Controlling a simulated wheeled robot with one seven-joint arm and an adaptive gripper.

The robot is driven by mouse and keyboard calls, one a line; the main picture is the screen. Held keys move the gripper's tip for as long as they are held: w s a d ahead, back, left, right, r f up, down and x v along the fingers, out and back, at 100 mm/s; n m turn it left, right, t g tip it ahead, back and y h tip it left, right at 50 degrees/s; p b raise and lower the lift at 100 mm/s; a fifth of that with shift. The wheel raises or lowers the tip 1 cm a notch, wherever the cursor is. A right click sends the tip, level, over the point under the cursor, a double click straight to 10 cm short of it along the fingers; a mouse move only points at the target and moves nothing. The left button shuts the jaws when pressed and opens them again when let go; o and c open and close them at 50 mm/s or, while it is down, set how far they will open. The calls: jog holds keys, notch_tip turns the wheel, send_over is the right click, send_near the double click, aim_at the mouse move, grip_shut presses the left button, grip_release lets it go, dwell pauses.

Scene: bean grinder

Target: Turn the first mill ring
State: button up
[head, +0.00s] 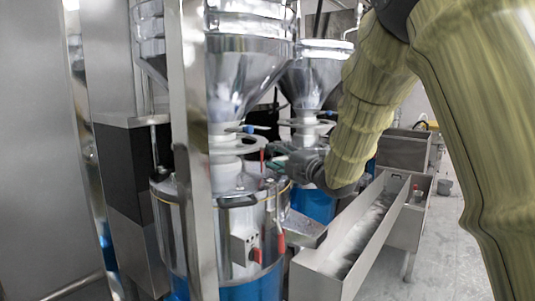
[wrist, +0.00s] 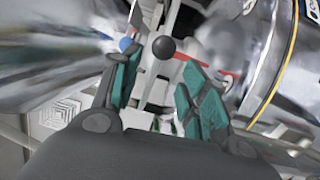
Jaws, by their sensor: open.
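Two mills stand side by side under steel hoppers. The nearer mill has a pale ring (head: 232,144) with a blue-tipped handle (head: 247,128) beneath its hopper; the farther mill has a similar ring (head: 306,122). I cannot tell which is the first mill. My gripper (head: 278,157) is beside the nearer mill's upper part, to the right of a red upright handle (head: 262,160). In the wrist view, my teal-padded fingers (wrist: 163,62) are spread apart. A dark round knob (wrist: 163,47) shows between their tips, with a red bar (wrist: 185,58) behind it. Whether the fingers touch anything is unclear.
A steel post (head: 193,150) stands in front of the nearer mill. A steel chute (head: 305,228) juts from that mill towards a long steel trough (head: 350,240) at the right. Open grey floor (head: 435,265) lies right of the trough.

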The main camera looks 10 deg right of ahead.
jog(key=shift+v, duration=2.25)
